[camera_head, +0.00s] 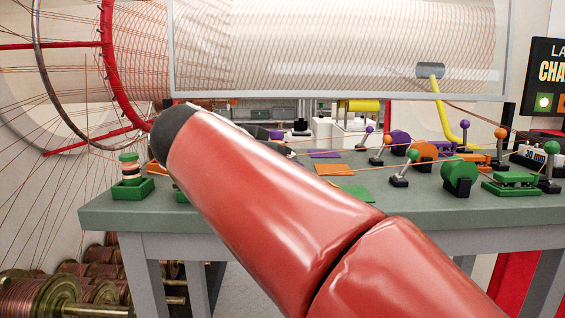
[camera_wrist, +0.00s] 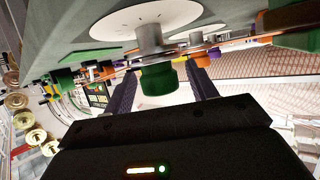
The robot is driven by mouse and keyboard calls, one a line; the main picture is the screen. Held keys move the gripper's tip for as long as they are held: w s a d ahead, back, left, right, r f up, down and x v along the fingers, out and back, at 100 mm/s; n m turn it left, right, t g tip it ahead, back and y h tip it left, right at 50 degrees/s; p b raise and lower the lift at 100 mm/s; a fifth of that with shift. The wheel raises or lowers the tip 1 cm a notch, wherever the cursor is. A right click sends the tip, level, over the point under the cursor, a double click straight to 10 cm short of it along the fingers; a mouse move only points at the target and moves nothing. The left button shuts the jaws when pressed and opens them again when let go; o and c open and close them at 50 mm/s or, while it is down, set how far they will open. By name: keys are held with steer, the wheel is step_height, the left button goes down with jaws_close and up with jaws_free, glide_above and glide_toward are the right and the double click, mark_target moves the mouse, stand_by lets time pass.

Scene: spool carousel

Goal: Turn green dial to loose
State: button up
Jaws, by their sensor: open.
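In the wrist view, a green dial (camera_wrist: 157,82) shows as a short green knob on a pale grey cylinder (camera_wrist: 145,38) in front of a white round plate (camera_wrist: 133,17) with small marks. My gripper (camera_wrist: 163,84) is open, with one dark finger on each side of the green knob. I cannot tell whether either finger touches it. The dial's setting cannot be read.
The grey-green bench (camera_head: 260,213) holds a green-and-orange stack (camera_head: 129,170) at left. A green disc (camera_head: 461,176), an orange disc (camera_head: 424,153) and several ball-topped levers stand at right. A large wire-wound drum (camera_head: 335,45) is behind, with a red wheel at left. Copper spools (camera_head: 45,297) lie below.

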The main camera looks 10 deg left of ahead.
steer(key=c, duration=1)
